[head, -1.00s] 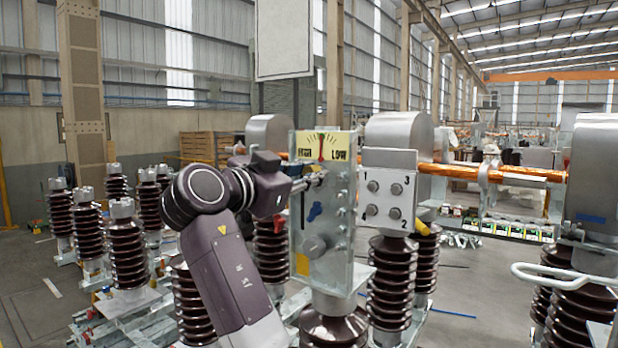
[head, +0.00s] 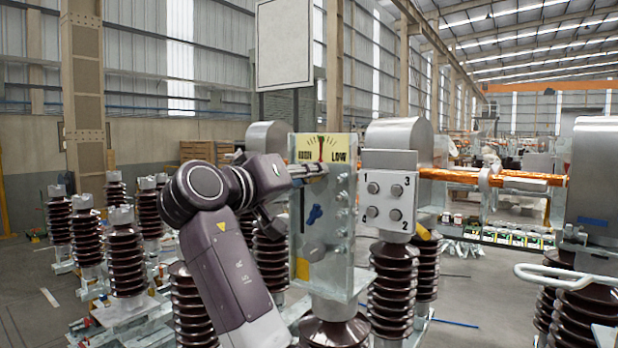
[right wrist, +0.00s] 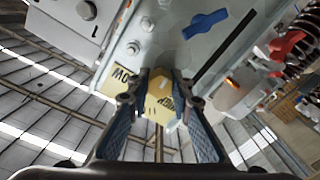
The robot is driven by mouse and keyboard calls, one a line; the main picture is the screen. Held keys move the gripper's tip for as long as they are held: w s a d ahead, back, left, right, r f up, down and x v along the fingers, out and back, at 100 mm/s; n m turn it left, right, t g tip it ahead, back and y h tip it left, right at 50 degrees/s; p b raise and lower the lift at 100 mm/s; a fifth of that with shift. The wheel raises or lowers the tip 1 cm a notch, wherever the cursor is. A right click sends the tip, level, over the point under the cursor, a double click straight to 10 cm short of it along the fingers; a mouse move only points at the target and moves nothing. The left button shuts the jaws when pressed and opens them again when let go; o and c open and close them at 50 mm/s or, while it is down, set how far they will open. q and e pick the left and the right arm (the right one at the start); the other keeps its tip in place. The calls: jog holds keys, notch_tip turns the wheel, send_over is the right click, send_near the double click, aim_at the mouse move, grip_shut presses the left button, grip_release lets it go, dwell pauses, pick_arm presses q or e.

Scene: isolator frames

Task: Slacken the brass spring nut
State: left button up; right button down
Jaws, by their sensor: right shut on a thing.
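The brass spring nut (right wrist: 160,82) shows in the right wrist view as a yellow-brass block on the grey panel, between my right fingertips. My right gripper (right wrist: 159,90) is shut on it, with one dark finger on each side. In the head view my right gripper (head: 314,170) reaches in from the left to the upper part of the upright panel (head: 338,265), just below the yellow HIGH/LOW scale (head: 338,144). The nut is hidden there by the fingers. The scale's red pointer stands near the middle. My left gripper is in neither view.
On the same panel, below my gripper, are a blue lever (head: 314,214) and a round grey knob (head: 314,251). A plate with numbered bolts (head: 388,190) stands just right. Brown ribbed insulators (head: 126,255) crowd the left. A white handle (head: 560,277) sits at right.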

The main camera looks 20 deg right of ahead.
jog(key=n, duration=0.6)
jog(key=shift+r, duration=0.35)
jog(key=n, duration=0.6)
jog(key=shift+n, duration=0.3)
jog(key=c, duration=2)
grip_release()
jog(key=shift+f, duration=0.1)
jog(key=shift+c, duration=0.2)
jog(key=o, duration=0.3)
jog(key=shift+w+d+f, duration=0.15)
jog(key=shift+f, duration=0.05)
